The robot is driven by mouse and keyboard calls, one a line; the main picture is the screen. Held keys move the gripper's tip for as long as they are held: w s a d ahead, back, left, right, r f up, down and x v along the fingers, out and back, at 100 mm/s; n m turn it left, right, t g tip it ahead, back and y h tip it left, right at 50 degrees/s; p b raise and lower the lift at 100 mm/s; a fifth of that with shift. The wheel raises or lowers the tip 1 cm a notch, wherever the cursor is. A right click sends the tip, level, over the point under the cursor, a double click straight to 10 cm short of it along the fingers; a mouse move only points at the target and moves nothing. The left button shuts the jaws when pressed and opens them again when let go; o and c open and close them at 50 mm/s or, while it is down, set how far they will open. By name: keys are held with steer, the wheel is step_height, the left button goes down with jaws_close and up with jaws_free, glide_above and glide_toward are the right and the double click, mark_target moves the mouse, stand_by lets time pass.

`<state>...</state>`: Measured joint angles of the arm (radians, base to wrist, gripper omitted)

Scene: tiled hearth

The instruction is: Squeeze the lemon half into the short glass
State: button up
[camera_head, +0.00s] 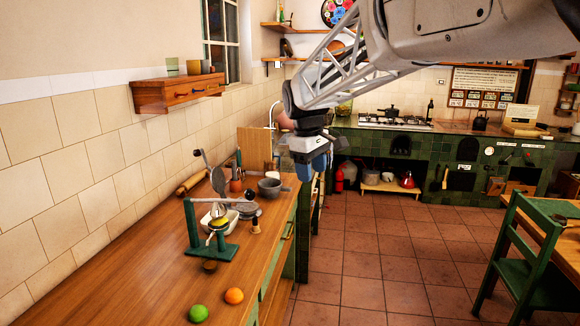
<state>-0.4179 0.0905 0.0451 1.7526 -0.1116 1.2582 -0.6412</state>
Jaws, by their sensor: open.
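A green lever press (219,249) stands on the wooden counter at the left, with a metal cup at its head. A small yellow patch (219,223) shows under that cup; it may be the lemon half, but it is too small to be sure. A small dark cup or glass (210,267) stands in front of the press base; I cannot tell whether it is the short glass. My gripper (318,168) hangs from the arm above and right of the counter's far part, well apart from the press. It is open and appears empty.
A lime (198,313) and an orange (233,296) lie on the near counter (150,290). A grey mortar (269,188) and utensils stand behind the press. A wall shelf (178,91) holds cups. A green chair (530,255) stands at right; the tiled floor between is clear.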

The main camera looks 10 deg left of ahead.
steer(key=w+a+f+n, duration=0.25)
steer(key=w+a, duration=0.35)
steer(key=a, duration=0.5)
steer(key=n+h, duration=0.1)
steer(key=n, duration=0.2)
glide_above(249, 191)
steer(key=a, duration=0.2)
steer(key=shift+w+f, duration=0.25)
steer(key=shift+f, duration=0.3)
steer(key=shift+w+f, duration=0.2)
steer(key=shift+f, duration=0.35)
steer(key=shift+d+f, duration=0.1)
steer(key=shift+f, duration=0.15)
steer(key=shift+d+f, duration=0.25)
steer(key=shift+f, duration=1.05)
steer(key=shift+d+f, duration=0.25)
steer(key=shift+f, duration=1.1)
steer(key=shift+d+f, duration=0.25)
steer(key=shift+f, duration=1.05)
steer(key=shift+r, duration=0.15)
steer(key=c, duration=0.6)
